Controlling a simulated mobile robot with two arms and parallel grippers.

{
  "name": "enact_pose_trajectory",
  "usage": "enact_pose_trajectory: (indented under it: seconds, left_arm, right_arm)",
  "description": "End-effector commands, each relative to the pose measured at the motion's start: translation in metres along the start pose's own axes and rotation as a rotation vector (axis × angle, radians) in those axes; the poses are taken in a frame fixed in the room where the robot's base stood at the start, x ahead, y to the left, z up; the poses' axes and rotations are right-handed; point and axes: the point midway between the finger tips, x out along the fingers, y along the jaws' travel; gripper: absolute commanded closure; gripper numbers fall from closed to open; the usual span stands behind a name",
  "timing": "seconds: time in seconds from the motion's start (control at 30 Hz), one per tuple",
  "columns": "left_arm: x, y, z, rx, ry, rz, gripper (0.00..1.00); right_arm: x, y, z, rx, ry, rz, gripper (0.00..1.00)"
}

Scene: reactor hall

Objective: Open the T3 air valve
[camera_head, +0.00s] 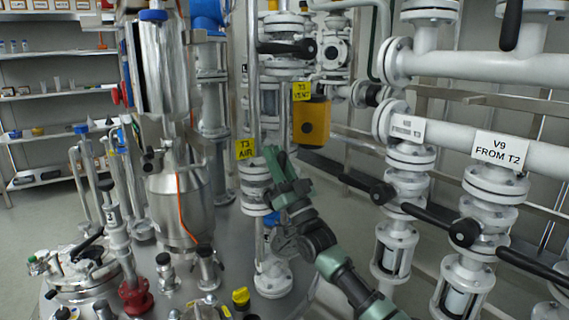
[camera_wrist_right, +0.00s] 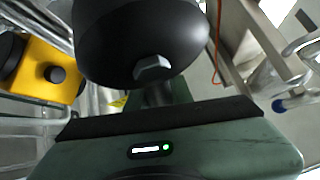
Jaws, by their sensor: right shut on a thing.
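The yellow T3 AIR label (camera_head: 245,149) hangs on the pipework left of the centre in the head view. The T3 air valve's white flanged body (camera_head: 256,190) stands just below it. My right gripper (camera_head: 272,160) is at this valve, right beside the label, its green arm reaching up from the lower right. In the right wrist view a black rounded handle with a grey bolt head (camera_wrist_right: 145,40) fills the top, close to the green gripper body. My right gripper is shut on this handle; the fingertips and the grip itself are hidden. My left gripper is not in view.
Above are a T3 VENT label (camera_head: 302,91), a black lever (camera_head: 287,48) and a yellow box (camera_head: 311,122). A steel vessel (camera_head: 178,205) stands close on the left.

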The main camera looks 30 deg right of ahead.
Motion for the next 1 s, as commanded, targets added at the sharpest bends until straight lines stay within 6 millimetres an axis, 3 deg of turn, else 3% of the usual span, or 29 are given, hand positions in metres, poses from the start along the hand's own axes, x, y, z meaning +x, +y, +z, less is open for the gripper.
enact_pose_trajectory:
  seconds: [0.3, 0.87, 0.9, 0.97, 1.0]
  left_arm:
    - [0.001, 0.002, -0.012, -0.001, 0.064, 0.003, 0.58]
    - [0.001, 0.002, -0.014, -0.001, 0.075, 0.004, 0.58]
    - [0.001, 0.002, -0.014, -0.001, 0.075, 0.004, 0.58]
    - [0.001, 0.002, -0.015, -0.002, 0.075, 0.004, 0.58]
    - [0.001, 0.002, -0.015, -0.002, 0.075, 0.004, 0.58]
  right_arm:
    - [0.000, -0.019, 0.005, -0.093, -0.026, -0.099, 1.00]
    - [-0.001, -0.021, 0.007, -0.111, -0.034, -0.117, 1.00]
    - [-0.001, -0.021, 0.007, -0.111, -0.034, -0.117, 0.71]
    - [-0.001, -0.020, 0.006, -0.111, -0.034, -0.116, 0.58]
    - [0.000, -0.020, 0.006, -0.111, -0.033, -0.115, 0.58]
